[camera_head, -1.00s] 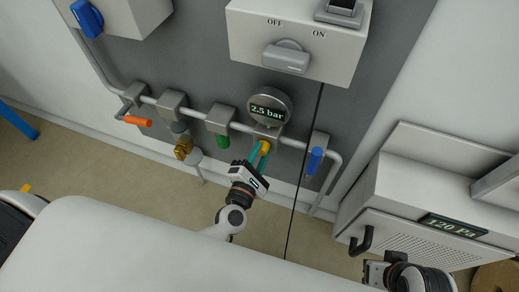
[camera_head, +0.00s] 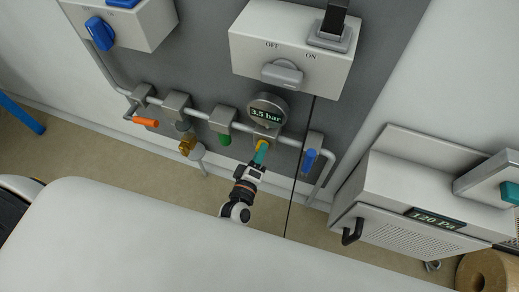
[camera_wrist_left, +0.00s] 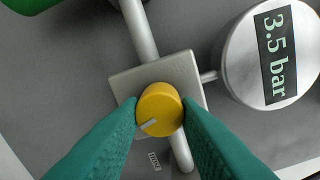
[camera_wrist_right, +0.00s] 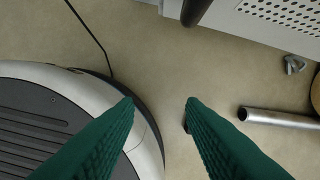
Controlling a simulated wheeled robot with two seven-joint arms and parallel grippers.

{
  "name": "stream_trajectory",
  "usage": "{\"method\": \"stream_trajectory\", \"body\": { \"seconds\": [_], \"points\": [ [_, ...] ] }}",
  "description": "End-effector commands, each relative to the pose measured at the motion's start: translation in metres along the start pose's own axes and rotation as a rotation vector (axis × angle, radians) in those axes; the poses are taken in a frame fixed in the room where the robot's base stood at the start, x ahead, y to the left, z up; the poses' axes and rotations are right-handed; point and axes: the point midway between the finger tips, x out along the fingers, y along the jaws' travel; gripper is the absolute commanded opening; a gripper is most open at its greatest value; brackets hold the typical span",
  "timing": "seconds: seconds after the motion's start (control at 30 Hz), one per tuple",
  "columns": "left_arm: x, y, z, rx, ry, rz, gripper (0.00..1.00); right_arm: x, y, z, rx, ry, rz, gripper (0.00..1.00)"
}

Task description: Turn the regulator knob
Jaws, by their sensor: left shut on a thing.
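The yellow regulator knob (camera_wrist_left: 160,108) sits on a grey square block (camera_wrist_left: 190,75) on the pipe. It also shows in the head view (camera_head: 262,144), partly covered by my fingers. My left gripper (camera_wrist_left: 158,104) is shut on the knob, with one teal finger on each side. A white mark on the knob's face points to the lower left in the left wrist view. The round gauge (camera_head: 267,108) beside it reads 3.5 bar. My right gripper (camera_wrist_right: 160,100) is open and empty above the floor; I cannot make it out in the head view.
The pipe also carries a green knob (camera_head: 224,139), a blue handle (camera_head: 309,161), an orange handle (camera_head: 146,122) and a brass fitting (camera_head: 187,145). An OFF/ON switch box (camera_head: 250,52) is above. A white cabinet reading 120 Pa (camera_head: 400,195) stands at right. A metal tube (camera_wrist_right: 278,118) lies below.

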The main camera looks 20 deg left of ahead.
Motion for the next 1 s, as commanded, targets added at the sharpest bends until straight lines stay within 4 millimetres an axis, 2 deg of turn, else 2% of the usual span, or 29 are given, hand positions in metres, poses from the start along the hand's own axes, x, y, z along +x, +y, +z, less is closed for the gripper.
{"method": "stream_trajectory", "body": {
  "seconds": [0.1, 0.4, 0.7, 1.0],
  "points": [
    [-0.001, -0.001, -0.001, 0.097, 0.000, 0.004, 0.07, 0.012, 0.001, -0.017, -0.003, 0.016, 0.002, 0.36],
    [-0.001, 0.000, -0.001, 0.287, -0.005, 0.004, 0.07, 0.032, 0.003, -0.046, -0.007, 0.033, 0.004, 0.36],
    [-0.001, 0.001, -0.001, 0.370, -0.008, 0.003, 0.07, 0.039, 0.003, -0.059, -0.009, 0.040, 0.005, 0.36],
    [-0.001, 0.002, -0.001, 0.382, -0.008, 0.003, 0.07, 0.041, 0.003, -0.061, -0.010, 0.041, 0.005, 0.36]
  ]
}}
